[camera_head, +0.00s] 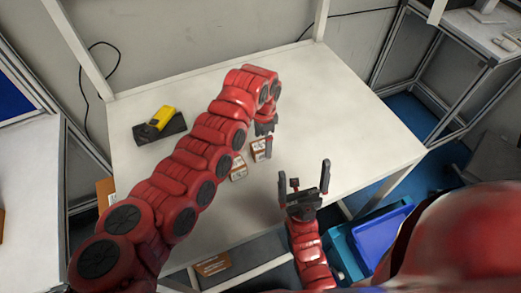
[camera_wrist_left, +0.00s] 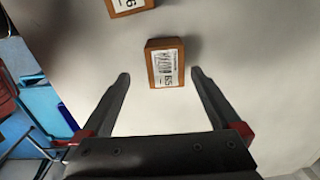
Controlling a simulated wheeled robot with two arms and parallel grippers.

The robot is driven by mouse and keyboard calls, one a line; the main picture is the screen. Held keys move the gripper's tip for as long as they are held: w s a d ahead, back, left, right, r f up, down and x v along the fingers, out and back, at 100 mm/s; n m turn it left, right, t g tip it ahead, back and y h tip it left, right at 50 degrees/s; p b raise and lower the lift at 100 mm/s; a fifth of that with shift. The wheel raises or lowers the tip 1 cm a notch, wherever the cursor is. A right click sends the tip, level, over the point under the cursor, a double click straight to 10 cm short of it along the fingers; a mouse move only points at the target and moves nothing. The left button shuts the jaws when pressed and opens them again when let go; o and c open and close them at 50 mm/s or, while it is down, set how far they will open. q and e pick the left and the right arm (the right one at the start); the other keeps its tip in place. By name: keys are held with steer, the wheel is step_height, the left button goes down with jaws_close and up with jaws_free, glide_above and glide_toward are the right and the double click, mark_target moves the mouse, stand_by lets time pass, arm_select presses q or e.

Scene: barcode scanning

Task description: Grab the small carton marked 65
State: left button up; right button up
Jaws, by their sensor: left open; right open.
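The small carton marked 65 (camera_wrist_left: 166,62) is brown with a white barcode label. In the left wrist view it lies flat on the table, just ahead of and partly between the fingertips. It appears to be the carton (camera_head: 260,150) beside my left gripper in the head view, where the number is too small to read. My left gripper (camera_head: 264,139) is open and empty; its spread fingers also show in the left wrist view (camera_wrist_left: 160,76). My right gripper (camera_head: 304,170) is open and empty, near the table's front edge.
A second brown carton (camera_head: 238,171) lies close by; it is cut off at the top of the left wrist view (camera_wrist_left: 130,5). A yellow scanner (camera_head: 161,118) rests on a black stand (camera_head: 146,133) at the table's left. Blue crates (camera_head: 377,234) stand below right. The table's right side is clear.

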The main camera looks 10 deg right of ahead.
mark_target(261, 145)
arm_select(q)
steer(key=f, duration=0.2)
steer(key=f+b, duration=0.1)
steer(key=f, duration=0.1)
steer(key=f+b, duration=0.1)
steer(key=f, duration=0.1)
steer(key=shift+w+a, duration=0.25)
steer(key=shift+w, duration=0.15)
steer(key=shift+r, duration=0.2)
steer(key=c, duration=0.3)
jaws_close()
